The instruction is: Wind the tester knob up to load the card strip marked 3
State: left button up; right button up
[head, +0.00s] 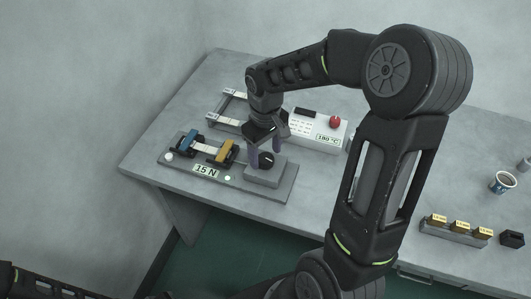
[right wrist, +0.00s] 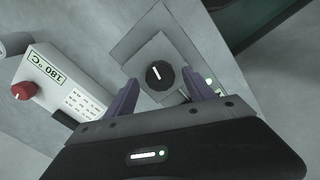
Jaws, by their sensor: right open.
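The tester is a flat grey plate (head: 175,160) with a dark round knob (right wrist: 160,76) on a square block (head: 264,176) at its right end. The knob has a white pointer line. The tester's label (head: 206,170) reads 15 N. My right gripper (head: 265,156) is open over the knob. In the right wrist view its fingers (right wrist: 160,88) stand either side of the knob, without visible contact. My left gripper is out of view.
A white box (head: 318,131) labelled 180 °C, with a red knob (head: 335,121), stands just behind the tester. A rack (head: 452,236) with yellow-topped pieces, a small black block (head: 511,239) and a mug (head: 502,182) are at the right. A green light (head: 228,178) shows on the tester.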

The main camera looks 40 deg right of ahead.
jog(key=shift+f, duration=0.6)
jog(key=shift+c, duration=0.2)
grip_shut()
